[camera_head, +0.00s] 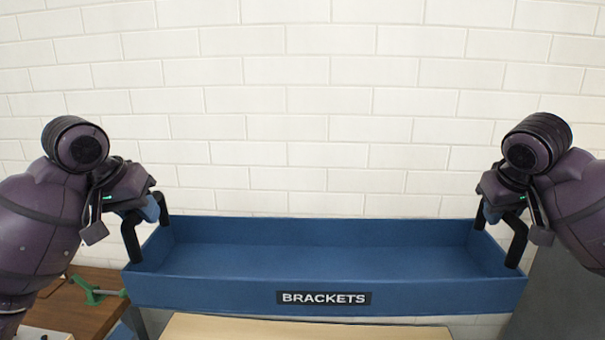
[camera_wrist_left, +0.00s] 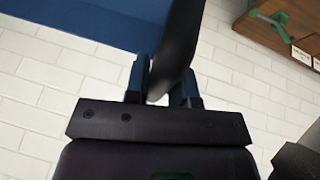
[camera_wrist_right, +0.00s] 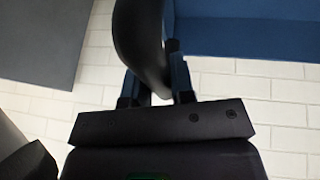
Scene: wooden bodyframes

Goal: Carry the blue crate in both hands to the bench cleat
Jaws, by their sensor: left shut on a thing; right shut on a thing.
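The blue crate (camera_head: 420,296) is a wide, shallow, empty tray with a "BRACKETS" label (camera_head: 323,298) on its front wall. It is held up level in front of the wall, with a black handle at each end. My left gripper (camera_head: 153,212) is shut on the crate's left handle (camera_head: 132,240); the left wrist view shows the handle between the fingers (camera_wrist_left: 165,88). My right gripper (camera_head: 489,208) is shut on the right handle (camera_head: 516,243); the right wrist view shows the same at its fingers (camera_wrist_right: 157,88). I cannot make out a bench cleat.
A light wooden surface (camera_head: 300,329) shows below the crate. A brown wooden bench (camera_head: 75,308) with a green tool (camera_head: 92,291) is at the lower left. A grey panel (camera_head: 560,295) stands at the lower right. A white brick wall (camera_head: 320,120) fills the back.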

